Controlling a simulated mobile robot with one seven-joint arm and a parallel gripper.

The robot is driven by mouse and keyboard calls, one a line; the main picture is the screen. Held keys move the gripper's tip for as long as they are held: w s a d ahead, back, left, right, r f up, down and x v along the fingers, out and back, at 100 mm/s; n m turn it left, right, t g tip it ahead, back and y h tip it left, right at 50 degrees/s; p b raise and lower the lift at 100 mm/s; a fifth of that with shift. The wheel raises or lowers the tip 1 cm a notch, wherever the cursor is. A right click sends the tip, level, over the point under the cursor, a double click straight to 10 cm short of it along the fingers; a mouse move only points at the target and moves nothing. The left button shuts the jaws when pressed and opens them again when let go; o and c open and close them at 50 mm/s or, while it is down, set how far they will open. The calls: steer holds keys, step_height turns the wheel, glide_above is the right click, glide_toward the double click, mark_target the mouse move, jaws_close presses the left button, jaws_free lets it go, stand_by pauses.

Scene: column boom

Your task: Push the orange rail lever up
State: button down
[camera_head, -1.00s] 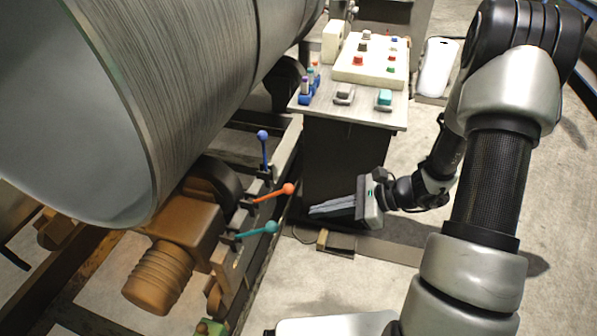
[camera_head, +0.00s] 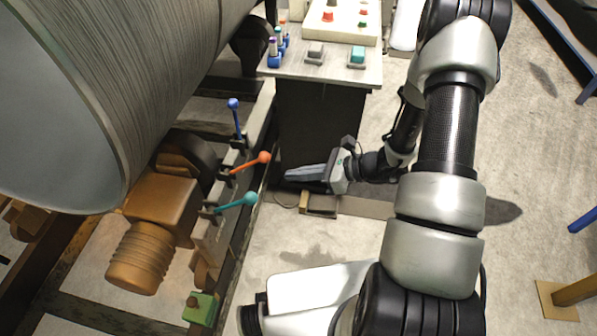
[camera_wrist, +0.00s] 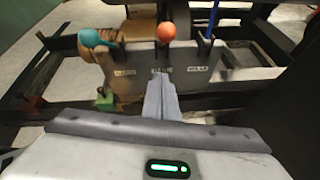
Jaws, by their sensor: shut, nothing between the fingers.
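The orange lever (camera_head: 250,162) is on the rail between the blue lever (camera_head: 236,117) and the teal lever (camera_head: 237,202). It slants up to the right and ends in a round knob. In the wrist view its orange knob (camera_wrist: 165,32) is straight ahead, beyond the fingertips. My gripper (camera_head: 288,175) is shut and empty, just right of the orange knob in the head view and apart from it. In the wrist view the shut fingers (camera_wrist: 161,82) point at the lever's plate. The blue lever stands nearly upright; the teal one slants like the orange one.
A control desk (camera_head: 372,75) with buttons and small switches stands behind my gripper. A large metal cylinder (camera_head: 130,70) and a brown motor (camera_head: 160,210) are left of the levers. A green block (camera_head: 201,308) sits at the rail's near end. Open floor lies to the right.

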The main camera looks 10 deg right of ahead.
mark_target(246, 166)
steer(key=w+a, duration=0.3)
steer(key=a, duration=0.4)
steer(key=shift+w+a+b, duration=0.15)
steer(key=shift+w+b, duration=0.25)
steer(key=shift+b, duration=0.05)
steer(key=shift+r, duration=0.2)
